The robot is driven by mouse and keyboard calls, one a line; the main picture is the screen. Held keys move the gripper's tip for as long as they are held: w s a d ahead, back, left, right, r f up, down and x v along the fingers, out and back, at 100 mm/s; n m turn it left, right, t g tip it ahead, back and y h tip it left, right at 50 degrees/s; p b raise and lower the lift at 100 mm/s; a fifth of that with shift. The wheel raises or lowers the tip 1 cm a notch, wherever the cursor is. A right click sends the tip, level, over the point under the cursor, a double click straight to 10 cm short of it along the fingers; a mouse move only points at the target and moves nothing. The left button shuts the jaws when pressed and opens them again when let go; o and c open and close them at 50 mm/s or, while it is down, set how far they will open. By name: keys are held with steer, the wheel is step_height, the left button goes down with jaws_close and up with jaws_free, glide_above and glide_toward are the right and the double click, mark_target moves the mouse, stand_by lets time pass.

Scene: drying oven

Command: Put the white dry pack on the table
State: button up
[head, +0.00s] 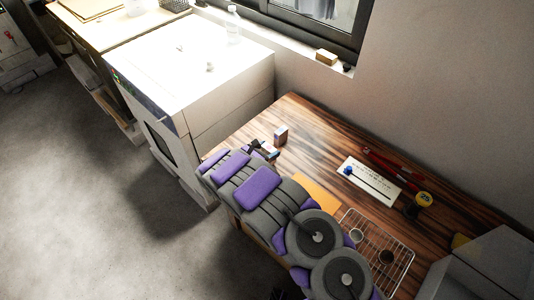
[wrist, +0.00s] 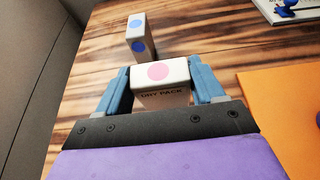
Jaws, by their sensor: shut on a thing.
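The white dry pack (wrist: 162,82) is a small box with a pink dot on top and "DRY PACK" printed on its side. In the wrist view it sits between the two blue fingers of my gripper (wrist: 163,88), which is shut on it. My gripper (head: 264,150) also shows in the head view, over the left end of the wooden table (head: 318,142). My arm hides most of the held pack there. I cannot tell whether the pack's base touches the table.
A second white box with blue dots (wrist: 138,38) stands on the table just beyond the pack. An orange sheet (head: 318,196), a wire rack (head: 397,238) and a white card (head: 372,180) lie farther right. A white oven (head: 190,75) stands left of the table.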

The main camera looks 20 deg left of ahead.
steer(key=shift+a+f, duration=0.25)
steer(key=shift+f, duration=0.5)
steer(key=shift+a+f, duration=0.1)
steer(key=shift+a, duration=0.5)
steer(key=o, duration=1.1)
steer(key=shift+d, duration=0.5)
steer(key=shift+d+r, duration=0.15)
steer(key=shift+r, duration=0.05)
steer(key=shift+s+a, duration=0.3)
steer(key=shift+a, duration=0.2)
steer(key=shift+p+v, duration=1.25)
steer(key=shift+v, duration=4.45)
